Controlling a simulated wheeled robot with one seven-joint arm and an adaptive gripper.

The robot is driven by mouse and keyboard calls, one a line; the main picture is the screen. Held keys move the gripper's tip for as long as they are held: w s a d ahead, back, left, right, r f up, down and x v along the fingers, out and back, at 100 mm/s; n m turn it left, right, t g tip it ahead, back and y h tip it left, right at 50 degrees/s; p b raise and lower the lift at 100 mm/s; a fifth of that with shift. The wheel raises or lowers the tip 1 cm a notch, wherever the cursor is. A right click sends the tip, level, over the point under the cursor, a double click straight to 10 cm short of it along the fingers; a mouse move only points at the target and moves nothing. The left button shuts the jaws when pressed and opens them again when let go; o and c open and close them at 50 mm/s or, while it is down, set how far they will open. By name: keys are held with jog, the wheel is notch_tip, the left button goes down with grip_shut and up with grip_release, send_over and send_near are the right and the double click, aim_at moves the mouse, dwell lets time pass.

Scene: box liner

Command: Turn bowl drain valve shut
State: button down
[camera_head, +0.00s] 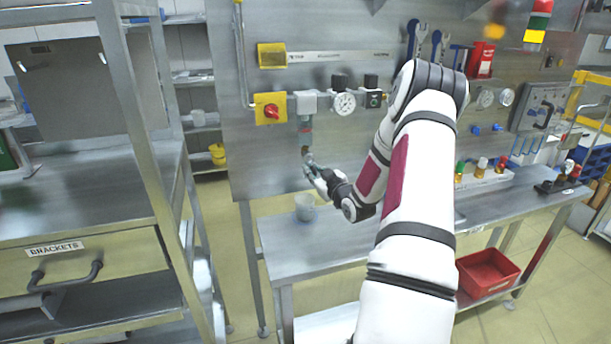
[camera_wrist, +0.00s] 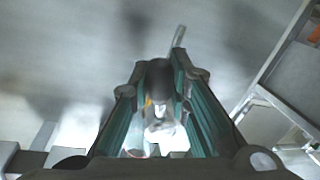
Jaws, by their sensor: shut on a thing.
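The filter bowl (camera_head: 305,128) hangs below a grey housing on the upright metal panel. Its drain valve (camera_head: 306,151) is a small brassy part at the bottom. My gripper (camera_head: 311,166) is at this valve, coming from below right, and is shut on it. In the wrist view, the teal-lined fingers of my gripper (camera_wrist: 160,80) stand on both sides of a dark part with a small yellow mark (camera_wrist: 149,101). The fingers hide much of the valve, and its handle angle cannot be told.
A grey cup (camera_head: 305,208) stands on the bench (camera_head: 290,262) below the bowl. A red knob on a yellow plate (camera_head: 271,110) and a pressure gauge (camera_head: 344,103) sit nearby on the panel. A shelf rack (camera_head: 150,150) stands at left.

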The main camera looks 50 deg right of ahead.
jog(key=n, duration=0.1)
jog(key=d+n, duration=0.1)
jog(key=shift+s+r+n+g, duration=0.3)
jog(key=shift+s+d+r+n+g+h+b, duration=0.3)
jog(key=shift+r+n, duration=0.4)
jog(key=shift+n, duration=0.95)
jog(key=shift+s+d+r+n+g+h+b, duration=0.2)
jog(key=shift+d+r+n+g+h, duration=0.4)
jog(key=shift+n, duration=1)
jog(key=shift+s+d+r+n+g+h+b, duration=0.25)
jog(key=shift+r+n, duration=0.6)
jog(key=shift+n, duration=0.8)
jog(key=c, duration=1.5)
grip_release()
jog(key=shift+a+r, duration=0.1)
